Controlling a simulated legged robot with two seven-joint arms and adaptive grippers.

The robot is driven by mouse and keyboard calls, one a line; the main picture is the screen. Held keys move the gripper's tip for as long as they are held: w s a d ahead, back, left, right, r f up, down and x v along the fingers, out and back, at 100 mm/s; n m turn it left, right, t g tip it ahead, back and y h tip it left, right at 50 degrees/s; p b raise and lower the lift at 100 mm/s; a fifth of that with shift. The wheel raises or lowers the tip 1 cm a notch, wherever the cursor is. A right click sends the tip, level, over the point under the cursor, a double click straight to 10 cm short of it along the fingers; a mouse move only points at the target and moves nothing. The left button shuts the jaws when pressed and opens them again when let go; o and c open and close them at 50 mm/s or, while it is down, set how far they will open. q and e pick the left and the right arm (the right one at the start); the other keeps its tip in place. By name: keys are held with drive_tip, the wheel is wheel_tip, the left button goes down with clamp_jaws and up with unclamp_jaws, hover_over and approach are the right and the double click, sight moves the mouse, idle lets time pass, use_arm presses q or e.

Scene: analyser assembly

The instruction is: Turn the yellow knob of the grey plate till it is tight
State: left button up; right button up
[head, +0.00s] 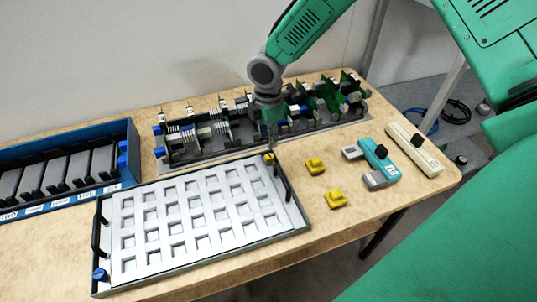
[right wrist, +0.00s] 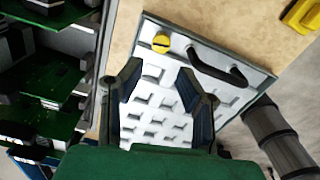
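The grey plate (head: 200,262) is a shallow tray with rows of square recesses, lying on the table; it also shows in the right wrist view (right wrist: 150,98). Its yellow knob (head: 269,157) is at the far right corner. In the right wrist view, the yellow knob (right wrist: 161,42) has a dark slot across its top and shows beyond my fingertips. My right gripper (head: 271,138) points down just above the knob's corner. In the right wrist view, its fingers (right wrist: 160,75) are apart with nothing between them. My left gripper is not in view.
A blue knob (head: 100,275) is at the near left corner. Black handles (head: 285,183) flank the plate. Behind stands a rack of green boards (head: 180,158). A blue crate (head: 133,150) is left. Yellow pieces (head: 315,166), a teal device (head: 380,160) and a cream device (head: 415,150) lie right.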

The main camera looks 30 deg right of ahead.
sight(268, 156)
drive_tip(key=f, duration=0.7)
drive_tip(key=shift+d+f, duration=0.2)
drive_tip(key=shift+d, duration=0.2)
drive_tip(key=shift+d+f, duration=0.15)
drive_tip(key=shift+f, duration=0.25)
drive_tip(key=shift+a+r, duration=0.1)
drive_tip(key=shift+a, duration=0.3)
drive_tip(key=shift+c, duration=0.8)
clamp_jaws()
